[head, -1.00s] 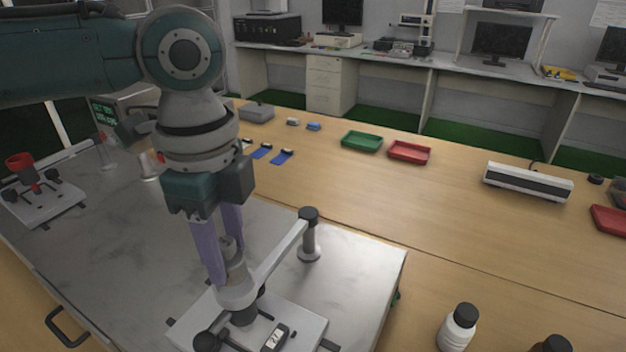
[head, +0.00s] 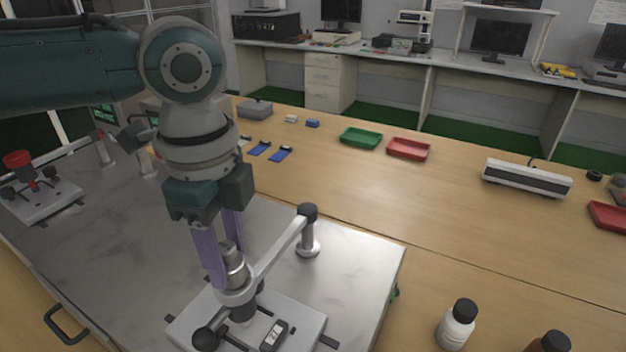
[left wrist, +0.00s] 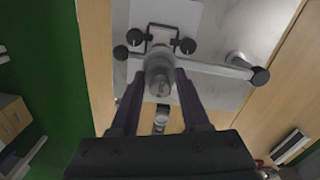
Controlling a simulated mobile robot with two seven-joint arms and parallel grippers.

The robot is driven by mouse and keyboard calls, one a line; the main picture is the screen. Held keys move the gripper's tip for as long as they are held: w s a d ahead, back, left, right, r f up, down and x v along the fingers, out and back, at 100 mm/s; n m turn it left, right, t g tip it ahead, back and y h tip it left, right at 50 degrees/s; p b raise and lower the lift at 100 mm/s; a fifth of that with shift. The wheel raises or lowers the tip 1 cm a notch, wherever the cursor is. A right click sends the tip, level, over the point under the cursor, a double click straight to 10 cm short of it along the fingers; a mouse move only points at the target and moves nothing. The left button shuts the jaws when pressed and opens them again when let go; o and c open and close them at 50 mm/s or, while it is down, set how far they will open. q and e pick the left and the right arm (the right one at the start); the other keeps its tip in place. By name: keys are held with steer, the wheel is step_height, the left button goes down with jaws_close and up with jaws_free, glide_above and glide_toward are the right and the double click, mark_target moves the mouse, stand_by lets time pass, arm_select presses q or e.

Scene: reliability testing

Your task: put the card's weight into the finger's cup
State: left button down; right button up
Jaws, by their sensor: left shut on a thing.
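My left gripper (head: 226,266) points down over the test rig at the front of the metal table. Its two purple fingers are shut on a grey metal weight (head: 233,262), which also shows between the fingertips in the left wrist view (left wrist: 160,80). The weight is roughly upright, at the mouth of the ring-like cup (head: 238,296) at the end of the rig's metal finger (head: 278,250). I cannot tell whether the weight rests on the cup's bottom. A small card-like display (head: 274,335) lies on the rig's plate, its digits hard to read. My right gripper is out of view.
The finger's post with a black knob (head: 308,228) stands right of my gripper. A second rig with a red cup (head: 18,160) stands at left. Green (head: 361,138) and red (head: 408,149) trays lie farther back. A white bottle (head: 457,325) stands front right.

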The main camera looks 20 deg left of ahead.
arm_select(q)
steer(key=shift+f, duration=0.1)
steer(key=shift+f, duration=0.35)
steer(key=shift+f, duration=0.25)
stand_by(0.4)
jaws_free()
stand_by(0.4)
stand_by(0.4)
